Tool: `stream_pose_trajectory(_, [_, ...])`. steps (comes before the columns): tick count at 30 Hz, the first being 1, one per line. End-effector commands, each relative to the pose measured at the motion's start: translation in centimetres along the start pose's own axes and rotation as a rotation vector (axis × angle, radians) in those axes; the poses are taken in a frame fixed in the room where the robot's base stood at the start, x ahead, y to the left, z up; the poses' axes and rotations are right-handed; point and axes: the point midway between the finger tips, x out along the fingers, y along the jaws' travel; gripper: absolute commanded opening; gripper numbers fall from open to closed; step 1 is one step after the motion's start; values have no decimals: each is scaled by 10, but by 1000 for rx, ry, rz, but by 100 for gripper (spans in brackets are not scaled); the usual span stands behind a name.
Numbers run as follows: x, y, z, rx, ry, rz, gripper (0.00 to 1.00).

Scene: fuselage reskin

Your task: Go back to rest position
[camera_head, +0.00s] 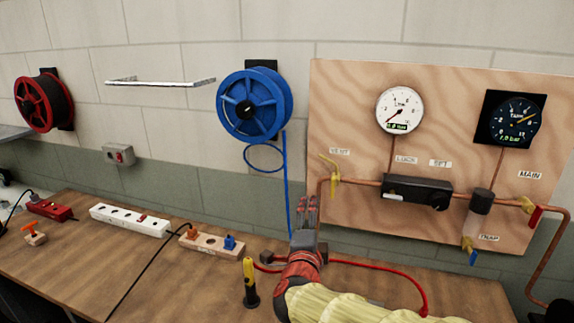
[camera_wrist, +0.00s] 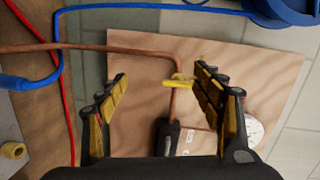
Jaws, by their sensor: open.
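My gripper (camera_head: 307,212) shows from behind at the centre of the head view, raised over the bench in front of the lower left of the plywood panel. In the wrist view my gripper (camera_wrist: 160,85) is open with its two fingers wide apart and nothing between the fingertips. The yellow vent valve handle (camera_wrist: 178,82) appears close to the right finger in the wrist view; I cannot tell the gap in depth. In the head view the yellow vent valve handle (camera_head: 331,168) stands to the right of and above the gripper, on a copper pipe.
The plywood panel (camera_head: 350,100) carries gauges, a black regulator (camera_head: 417,192) and valves. A blue hose reel (camera_head: 254,104) hangs with its hose dropping behind my gripper. A red hose (camera_head: 385,270), a yellow-black tool (camera_head: 250,283) and power strips (camera_head: 130,220) are on the bench.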

Motion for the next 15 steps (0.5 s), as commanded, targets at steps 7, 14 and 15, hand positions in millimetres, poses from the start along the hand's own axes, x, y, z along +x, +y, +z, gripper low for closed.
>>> stream_pose_trajectory(7, [-43, 62, 88, -389, -431, 154, 67])
stream_pose_trajectory(14, [-118, 101, 101, -762, -783, 230, 67])
stream_pose_trajectory(15, [-133, 108, 96, -827, -838, 244, 67])
